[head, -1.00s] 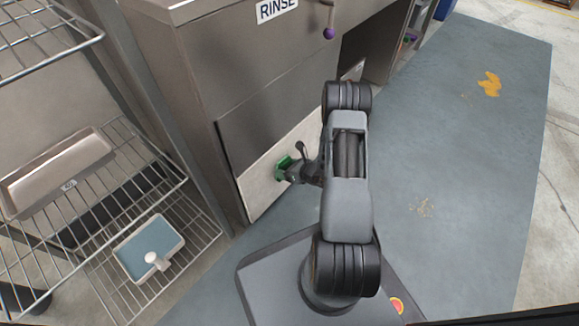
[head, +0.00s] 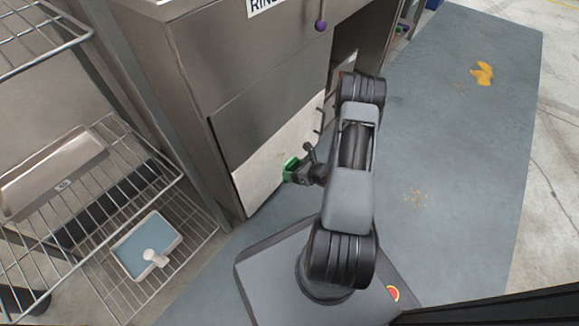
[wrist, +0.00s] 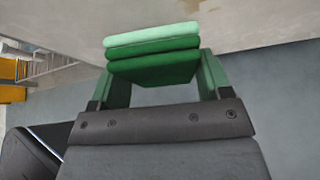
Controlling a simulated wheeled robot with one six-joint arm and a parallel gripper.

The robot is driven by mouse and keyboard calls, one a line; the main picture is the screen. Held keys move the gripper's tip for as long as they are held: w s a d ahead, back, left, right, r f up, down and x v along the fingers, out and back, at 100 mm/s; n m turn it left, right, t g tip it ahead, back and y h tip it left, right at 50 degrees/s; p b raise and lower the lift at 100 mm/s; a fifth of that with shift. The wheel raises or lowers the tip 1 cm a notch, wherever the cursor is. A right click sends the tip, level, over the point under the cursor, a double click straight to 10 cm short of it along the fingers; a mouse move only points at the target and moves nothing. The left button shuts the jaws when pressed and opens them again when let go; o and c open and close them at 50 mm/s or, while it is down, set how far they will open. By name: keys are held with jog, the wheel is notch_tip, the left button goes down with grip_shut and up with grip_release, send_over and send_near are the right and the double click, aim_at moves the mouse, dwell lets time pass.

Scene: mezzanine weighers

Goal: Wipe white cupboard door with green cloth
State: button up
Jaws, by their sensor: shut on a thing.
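The white cupboard door (head: 262,163) is the pale panel low on the steel sink unit, and it also shows across the top of the wrist view (wrist: 250,22). My gripper (head: 291,171) is at the door's lower part. In the wrist view my gripper (wrist: 155,84) is shut on the folded green cloth (wrist: 152,58), which has a pale green outer layer. The cloth's outer edge is close to the door's surface; I cannot tell for sure whether it touches. In the head view the cloth is mostly hidden by the gripper.
A wire rack (head: 105,235) on the left holds a metal tray (head: 55,172) and a blue-and-white tray (head: 147,245). Yellow spills (head: 482,73) lie on the blue-grey floor (head: 450,150) at right, which is otherwise largely clear. A purple-knobbed lever (head: 320,25) hangs from the sink.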

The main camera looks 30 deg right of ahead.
jog(key=shift+s+d, duration=0.1)
jog(key=shift+s, duration=0.15)
jog(key=shift+s+d, duration=0.3)
jog(key=shift+s, duration=0.35)
jog(key=shift+s+d, duration=0.25)
jog(key=shift+s, duration=0.35)
